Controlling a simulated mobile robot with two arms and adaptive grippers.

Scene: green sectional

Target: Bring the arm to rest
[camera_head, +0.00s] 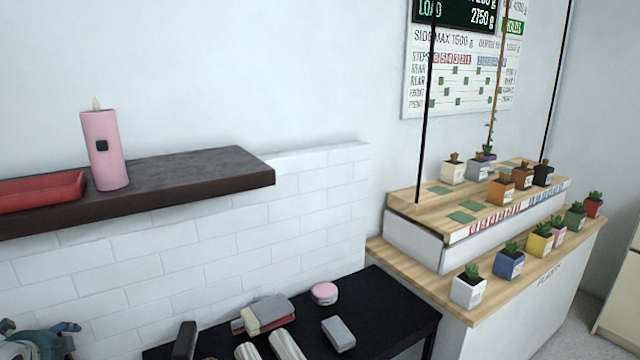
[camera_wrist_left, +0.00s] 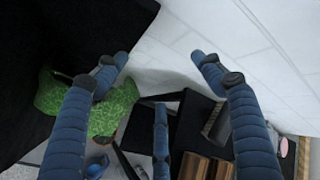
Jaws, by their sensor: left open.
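My left gripper (camera_wrist_left: 160,75) shows in the left wrist view. Its blue, padded fingers are spread wide apart, with nothing between them. A blue and grey part that looks like this gripper (camera_head: 38,340) shows at the bottom left corner of the head view, below the shelf and in front of the tiled wall. Most of the left arm is out of the frame. My right gripper is in neither view.
A dark shelf (camera_head: 225,170) holds a pink candle (camera_head: 104,150) and a red tray (camera_head: 40,192). A black table (camera_head: 385,305) holds a grey block (camera_head: 338,333) and a pink tin (camera_head: 324,293). Several potted plants stand on the wooden-topped counter (camera_head: 388,252). A green speckled thing (camera_wrist_left: 115,110) shows below the gripper.

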